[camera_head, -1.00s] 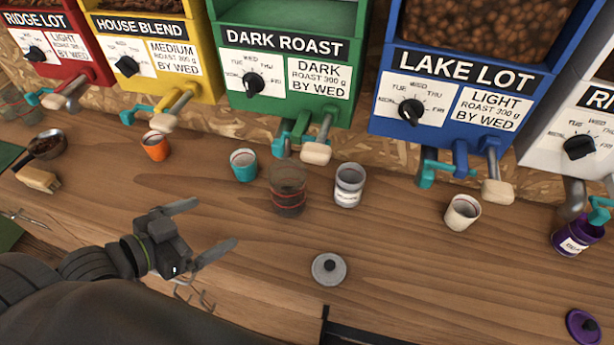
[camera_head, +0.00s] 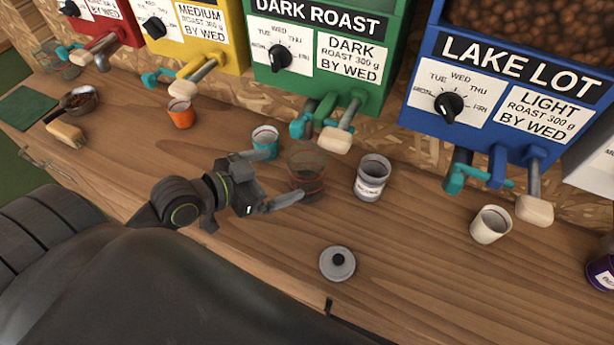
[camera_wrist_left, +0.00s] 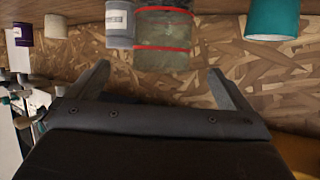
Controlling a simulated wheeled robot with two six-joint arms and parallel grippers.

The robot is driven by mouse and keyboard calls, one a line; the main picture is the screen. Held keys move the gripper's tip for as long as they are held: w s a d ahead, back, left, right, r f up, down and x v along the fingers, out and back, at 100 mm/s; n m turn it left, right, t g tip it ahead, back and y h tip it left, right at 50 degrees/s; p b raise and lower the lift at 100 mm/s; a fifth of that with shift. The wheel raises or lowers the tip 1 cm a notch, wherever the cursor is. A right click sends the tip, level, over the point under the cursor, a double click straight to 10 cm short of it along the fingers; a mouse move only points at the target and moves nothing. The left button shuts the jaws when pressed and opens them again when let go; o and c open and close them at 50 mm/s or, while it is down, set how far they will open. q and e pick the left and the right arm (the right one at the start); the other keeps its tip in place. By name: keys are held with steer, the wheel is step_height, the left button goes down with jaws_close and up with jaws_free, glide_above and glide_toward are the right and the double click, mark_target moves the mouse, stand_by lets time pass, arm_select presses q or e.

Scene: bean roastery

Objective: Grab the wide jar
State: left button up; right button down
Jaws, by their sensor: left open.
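The wide jar (camera_head: 309,183) is clear glass with red bands and stands upright on the wooden counter below the green dispenser. My left gripper (camera_head: 284,180) is open and empty just left of it, with its fingers pointing toward it. One finger lies near the jar's lower front side. I cannot tell whether it touches. In the left wrist view the wide jar (camera_wrist_left: 163,45) appears upside down, ahead of and between the two open fingers of the left gripper (camera_wrist_left: 159,76). My right gripper is not in view.
A grey labelled jar (camera_head: 371,178) stands close right of the wide jar, and a teal cup (camera_head: 265,142) close behind left. A grey lid (camera_head: 337,263) lies in front. An orange cup (camera_head: 181,113) and a white cup (camera_head: 490,225) stand farther out. Dispenser spouts overhang the back.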

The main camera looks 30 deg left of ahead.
mark_target(290, 170)
arm_select(q)
steer(key=x, duration=0.3)
steer(key=shift+w+d+f, duration=0.1)
steer(key=shift+w+d, duration=0.05)
steer(key=shift+w, duration=0.15)
steer(key=shift+w+p, duration=0.2)
steer(key=shift+p, duration=0.1)
steer(key=shift+p+x, duration=0.65)
steer(key=shift+x, duration=1.75)
steer(key=shift+s+f, duration=0.1)
steer(key=shift+f, duration=0.05)
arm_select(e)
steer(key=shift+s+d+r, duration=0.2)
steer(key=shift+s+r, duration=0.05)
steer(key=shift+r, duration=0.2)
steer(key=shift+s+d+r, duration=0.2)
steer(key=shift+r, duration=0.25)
arm_select(q)
steer(key=c, duration=1.1)
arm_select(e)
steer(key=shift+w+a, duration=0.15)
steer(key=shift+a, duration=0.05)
